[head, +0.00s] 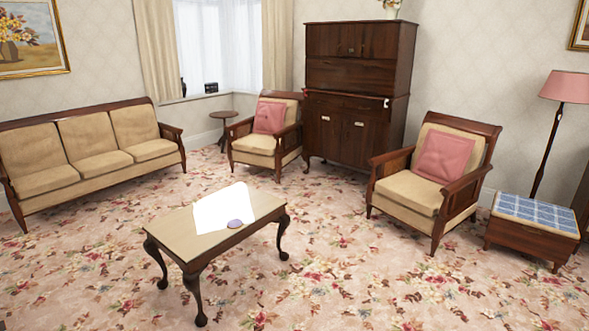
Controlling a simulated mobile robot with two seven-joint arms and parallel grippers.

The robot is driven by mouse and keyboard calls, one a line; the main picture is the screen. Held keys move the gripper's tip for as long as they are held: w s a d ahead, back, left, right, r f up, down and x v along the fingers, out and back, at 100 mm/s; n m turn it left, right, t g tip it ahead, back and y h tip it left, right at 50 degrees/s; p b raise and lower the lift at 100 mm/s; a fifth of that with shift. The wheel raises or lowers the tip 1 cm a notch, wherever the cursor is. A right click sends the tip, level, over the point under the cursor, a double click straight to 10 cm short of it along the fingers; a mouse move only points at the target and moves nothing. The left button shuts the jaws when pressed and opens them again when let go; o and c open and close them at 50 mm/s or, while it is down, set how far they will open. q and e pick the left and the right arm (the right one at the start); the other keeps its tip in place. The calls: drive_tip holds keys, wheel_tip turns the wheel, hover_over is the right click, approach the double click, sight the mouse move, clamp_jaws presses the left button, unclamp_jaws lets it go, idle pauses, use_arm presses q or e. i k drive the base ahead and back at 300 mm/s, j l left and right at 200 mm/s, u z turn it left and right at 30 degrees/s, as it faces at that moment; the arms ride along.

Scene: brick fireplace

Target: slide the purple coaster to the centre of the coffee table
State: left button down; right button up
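The purple coaster (235,224) is a small round disc. It lies on the coffee table (178,227), near the table's long front-right edge. A white sheet-like patch (218,208) covers the middle and back of the tabletop, and the coaster sits at its lower right edge. I cannot tell whether the coaster overlaps it. The table is low, with a pale top, dark wooden rim and curved dark legs. Neither of my grippers is in the head view.
Floral carpet is open around the coffee table. A three-seat sofa (98,144) stands at the left. Armchairs with pink cushions (270,117) (443,156) flank a dark cabinet (352,75). A blue-topped stool (535,212) and pink-shaded lamp (565,86) stand at the right.

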sight(233, 223)
drive_tip(key=i, duration=1.65)
drive_tip(key=i+l+u, duration=0.2)
drive_tip(key=i, duration=0.35)
drive_tip(key=i+u, duration=0.15)
drive_tip(key=i, duration=0.45)
drive_tip(key=i+l+u, duration=0.2)
drive_tip(key=i, duration=0.3)
drive_tip(key=i+l+u, duration=0.2)
drive_tip(key=i+l, duration=0.2)
drive_tip(key=i, duration=0.15)
